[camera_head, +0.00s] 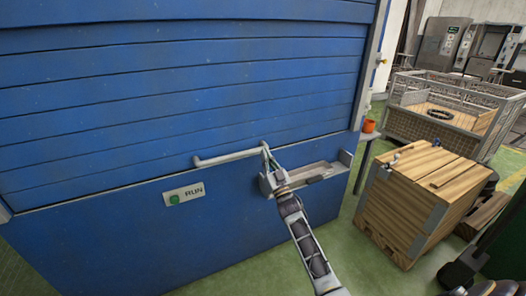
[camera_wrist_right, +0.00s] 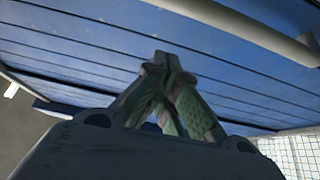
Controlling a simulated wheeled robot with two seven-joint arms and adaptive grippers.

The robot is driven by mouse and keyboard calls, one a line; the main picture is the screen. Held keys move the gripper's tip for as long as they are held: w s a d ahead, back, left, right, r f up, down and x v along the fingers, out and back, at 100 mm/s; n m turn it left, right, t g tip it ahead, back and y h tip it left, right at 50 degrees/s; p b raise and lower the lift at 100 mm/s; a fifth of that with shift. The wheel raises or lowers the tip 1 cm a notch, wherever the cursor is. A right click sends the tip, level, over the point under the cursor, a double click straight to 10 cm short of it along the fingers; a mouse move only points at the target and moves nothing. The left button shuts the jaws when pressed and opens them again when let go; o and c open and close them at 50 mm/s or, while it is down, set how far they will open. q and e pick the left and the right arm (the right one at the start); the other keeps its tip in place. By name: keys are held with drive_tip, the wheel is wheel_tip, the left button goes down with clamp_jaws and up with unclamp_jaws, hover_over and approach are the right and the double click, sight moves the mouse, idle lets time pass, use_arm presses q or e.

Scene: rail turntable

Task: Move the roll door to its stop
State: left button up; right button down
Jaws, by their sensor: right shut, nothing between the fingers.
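The blue slatted roll door (camera_head: 180,85) fills the left and middle of the head view, with its lower edge against the flat blue panel (camera_head: 110,235). A grey bar handle (camera_head: 228,157) runs along the door's lower edge; a grey bar also crosses the upper right of the wrist view (camera_wrist_right: 265,30). My right gripper (camera_head: 265,150) is at the handle's right end in the head view. Its fingers (camera_wrist_right: 162,65) are closed together with nothing between them, in front of the blue slats. Whether they touch the handle cannot be told. My left gripper is not in view.
A panel labelled RUN with a green button (camera_head: 184,194) is below the handle. A grey ledge (camera_head: 325,171) juts out behind my right wrist. A wooden crate (camera_head: 405,205) and a wire mesh container (camera_head: 400,125) stand to the right. Green floor lies between machine and crate.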

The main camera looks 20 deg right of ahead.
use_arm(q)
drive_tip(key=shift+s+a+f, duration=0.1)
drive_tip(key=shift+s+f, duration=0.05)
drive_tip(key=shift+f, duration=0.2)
use_arm(e)
drive_tip(key=v, duration=0.3)
drive_tip(key=shift+s, duration=0.1)
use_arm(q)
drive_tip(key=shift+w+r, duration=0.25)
use_arm(e)
drive_tip(key=shift+f, duration=0.15)
